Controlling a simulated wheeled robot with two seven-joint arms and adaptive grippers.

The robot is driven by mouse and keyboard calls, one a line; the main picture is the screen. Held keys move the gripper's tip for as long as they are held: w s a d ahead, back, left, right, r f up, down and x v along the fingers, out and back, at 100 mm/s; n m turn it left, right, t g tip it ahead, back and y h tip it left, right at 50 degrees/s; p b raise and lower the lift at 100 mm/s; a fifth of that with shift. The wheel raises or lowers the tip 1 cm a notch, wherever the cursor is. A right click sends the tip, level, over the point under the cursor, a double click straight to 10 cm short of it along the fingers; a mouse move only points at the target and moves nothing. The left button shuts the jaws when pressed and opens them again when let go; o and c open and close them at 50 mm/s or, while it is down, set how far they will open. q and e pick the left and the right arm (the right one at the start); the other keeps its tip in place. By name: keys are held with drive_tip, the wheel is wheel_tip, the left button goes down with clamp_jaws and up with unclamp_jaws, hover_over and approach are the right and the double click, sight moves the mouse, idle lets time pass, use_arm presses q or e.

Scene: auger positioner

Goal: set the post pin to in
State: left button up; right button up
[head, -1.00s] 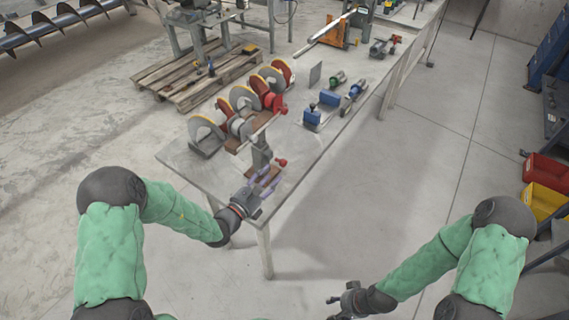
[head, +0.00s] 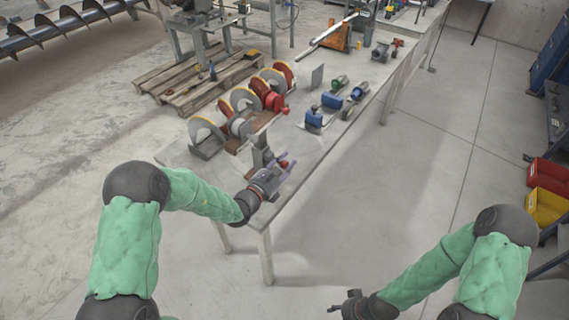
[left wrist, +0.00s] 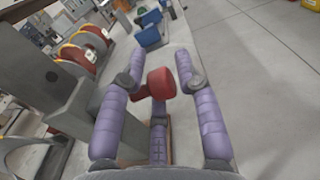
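The post pin shows a red knob (left wrist: 161,82) on a short red stem in the left wrist view. It sticks out beside the grey post (left wrist: 65,110) of the auger positioner. In the head view the knob (head: 283,163) is small and partly covered by my left gripper. My left gripper (head: 286,172) is open, with its purple fingers (left wrist: 160,70) spread on either side of the knob and apart from it. How far the pin sits in the post is hidden. My right gripper (head: 340,302) is low at the bottom of the head view, away from the table, too small to read.
The positioner with its red and yellow-rimmed discs (head: 243,100) stands on the grey table (head: 310,160). Blue clamps (head: 314,119) and a grey plate (head: 318,77) are further back. The table's right front edge is close to my left gripper.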

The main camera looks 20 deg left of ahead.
use_arm(q)
clamp_jaws()
drive_tip(key=shift+w+a+p, duration=0.2)
drive_tip(key=shift+a, duration=0.35)
drive_tip(key=shift+w+a+p, duration=0.2)
drive_tip(key=shift+a, duration=0.3)
drive_tip(key=o, duration=0.6)
unclamp_jaws()
drive_tip(key=shift+a, duration=0.1)
drive_tip(key=v, duration=1.2)
